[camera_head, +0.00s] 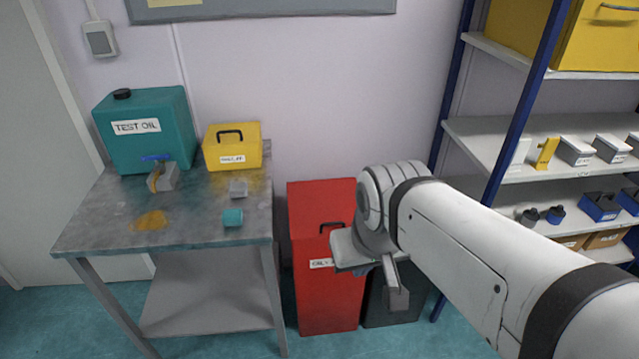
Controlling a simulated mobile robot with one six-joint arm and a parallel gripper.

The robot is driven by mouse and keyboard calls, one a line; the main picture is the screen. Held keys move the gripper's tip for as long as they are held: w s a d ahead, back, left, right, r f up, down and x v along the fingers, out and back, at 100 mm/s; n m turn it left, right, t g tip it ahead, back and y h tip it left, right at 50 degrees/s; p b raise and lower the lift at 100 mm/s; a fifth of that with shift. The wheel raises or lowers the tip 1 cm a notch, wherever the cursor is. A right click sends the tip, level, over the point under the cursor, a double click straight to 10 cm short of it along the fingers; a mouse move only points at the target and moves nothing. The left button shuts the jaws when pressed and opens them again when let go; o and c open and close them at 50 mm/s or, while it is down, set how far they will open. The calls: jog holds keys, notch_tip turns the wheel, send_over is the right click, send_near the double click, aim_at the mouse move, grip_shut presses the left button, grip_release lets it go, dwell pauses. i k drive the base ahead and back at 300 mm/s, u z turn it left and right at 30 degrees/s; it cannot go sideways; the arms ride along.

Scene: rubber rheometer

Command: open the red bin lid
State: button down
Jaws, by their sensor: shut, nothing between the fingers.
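The red bin (325,290) stands on the floor between the workbench and the shelving. Its lid (318,197) looks closed, with a dark handle on its sloped front and a white label below, partly covered. My gripper (399,300) is shut and empty. It hangs in front of the dark bin, just right of the red bin, lower in the picture than the lid handle. My arm and wrist hide the right part of the red bin's upper front. I cannot tell how far my gripper is from the bin.
A metal workbench (108,215) at left carries a teal test oil container (150,105), a yellow box (233,153), small blocks and an orange spill. A dark bin (405,312) stands right of the red one. Shelving (500,150) with boxes fills the right. Floor is open in front of the bins.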

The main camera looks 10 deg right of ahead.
aim_at(317, 209)
jog(key=z, duration=0.15)
jog(key=i, duration=1)
